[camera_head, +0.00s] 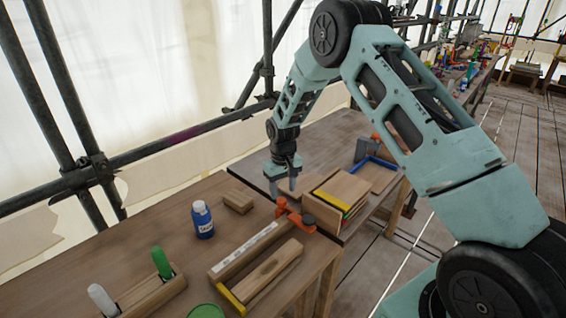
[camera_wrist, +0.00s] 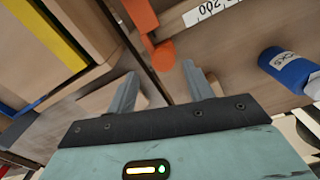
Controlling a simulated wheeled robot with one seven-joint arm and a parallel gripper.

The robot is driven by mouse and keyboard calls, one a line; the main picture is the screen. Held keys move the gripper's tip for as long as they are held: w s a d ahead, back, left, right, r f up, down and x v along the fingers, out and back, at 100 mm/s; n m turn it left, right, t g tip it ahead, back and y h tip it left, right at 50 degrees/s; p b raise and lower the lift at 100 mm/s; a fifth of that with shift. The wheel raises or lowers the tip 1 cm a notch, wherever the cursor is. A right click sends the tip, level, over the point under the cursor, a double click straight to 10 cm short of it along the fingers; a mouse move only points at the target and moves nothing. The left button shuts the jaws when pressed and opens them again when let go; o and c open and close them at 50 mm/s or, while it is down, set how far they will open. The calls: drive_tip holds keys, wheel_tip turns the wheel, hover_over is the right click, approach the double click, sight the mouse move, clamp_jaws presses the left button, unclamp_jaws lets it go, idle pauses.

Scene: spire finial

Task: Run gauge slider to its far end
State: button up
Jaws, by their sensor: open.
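Orange parts (camera_head: 291,211) with a round knob stand near the strip's far right end. In the wrist view an orange arm (camera_wrist: 141,14) and round orange knob (camera_wrist: 162,54) lie close to a strip marked 200 (camera_wrist: 212,8). I cannot tell which part is the slider. My gripper (camera_head: 286,188) is open and empty, pointing down above and just beyond the orange parts; its fingers (camera_wrist: 160,80) show apart.
A blue bottle (camera_head: 203,222) and wooden block (camera_head: 238,201) stand left of the gauge. A holder (camera_head: 150,296) carries green and white markers at the front left. A wooden box with a yellow strip (camera_head: 335,201) is close right of my gripper.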

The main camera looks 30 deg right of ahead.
wheel_tip(320, 180, up, 14)
drive_tip(key=b, duration=0.3)
drive_tip(key=shift+f, duration=0.15)
